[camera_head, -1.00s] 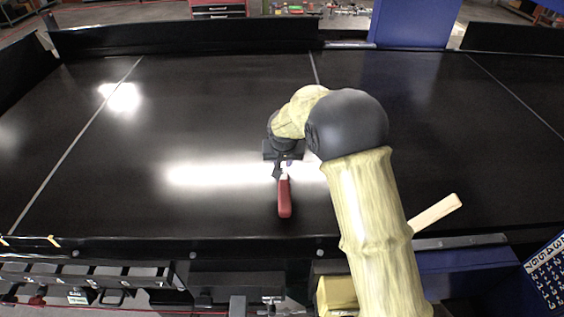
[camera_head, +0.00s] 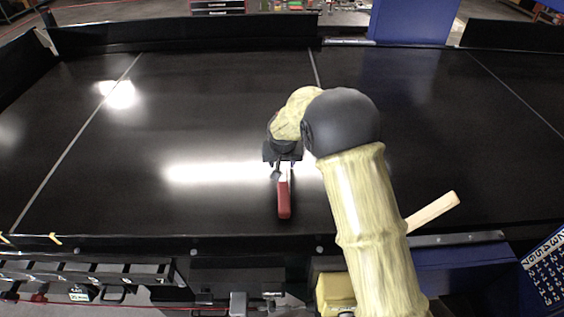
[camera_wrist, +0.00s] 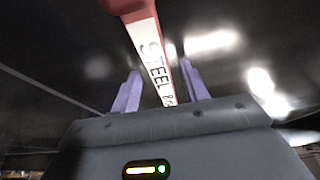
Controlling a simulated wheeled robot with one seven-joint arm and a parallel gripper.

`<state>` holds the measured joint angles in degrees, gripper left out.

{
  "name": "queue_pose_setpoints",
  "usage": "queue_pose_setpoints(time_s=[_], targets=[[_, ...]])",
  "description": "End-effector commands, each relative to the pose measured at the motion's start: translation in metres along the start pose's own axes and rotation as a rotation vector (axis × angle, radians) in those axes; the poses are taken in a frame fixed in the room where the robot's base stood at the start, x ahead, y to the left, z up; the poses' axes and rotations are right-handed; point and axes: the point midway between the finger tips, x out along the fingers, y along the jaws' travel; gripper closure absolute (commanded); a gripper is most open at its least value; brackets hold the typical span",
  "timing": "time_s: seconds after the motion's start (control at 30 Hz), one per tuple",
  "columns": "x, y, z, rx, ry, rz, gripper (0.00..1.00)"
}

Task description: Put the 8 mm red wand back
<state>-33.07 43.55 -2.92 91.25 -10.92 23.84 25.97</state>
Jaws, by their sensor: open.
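The red wand (camera_head: 284,200) lies on the black conveyor belt, its red handle end toward the near edge. My gripper (camera_head: 281,173) is over the far end of the wand. In the wrist view the two purple fingers (camera_wrist: 160,80) stand apart, one on each side of the white part, with visible gaps. The wand's far end is hidden behind the gripper body.
A holder rack (camera_head: 90,272) with numbered slots hangs at the near left, below the belt's edge. A pale wooden-looking handle (camera_head: 432,212) sticks out right of my arm. A yellow block (camera_head: 335,290) sits at the near edge.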

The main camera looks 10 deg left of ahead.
Motion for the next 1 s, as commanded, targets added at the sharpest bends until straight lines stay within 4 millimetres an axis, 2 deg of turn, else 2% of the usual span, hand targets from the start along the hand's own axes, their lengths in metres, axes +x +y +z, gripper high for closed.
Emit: queue_pose_setpoints(time_s=[0.27,0.73,0.87,1.0], targets=[[-0.028,-0.001,0.0,0.001,0.005,-0.002,0.55],[-0.107,0.0,-0.001,0.0,0.004,-0.002,0.55],[-0.119,0.0,0.0,0.0,0.001,0.0,0.55],[-0.122,0.0,0.0,0.0,0.0,0.0,0.55]])
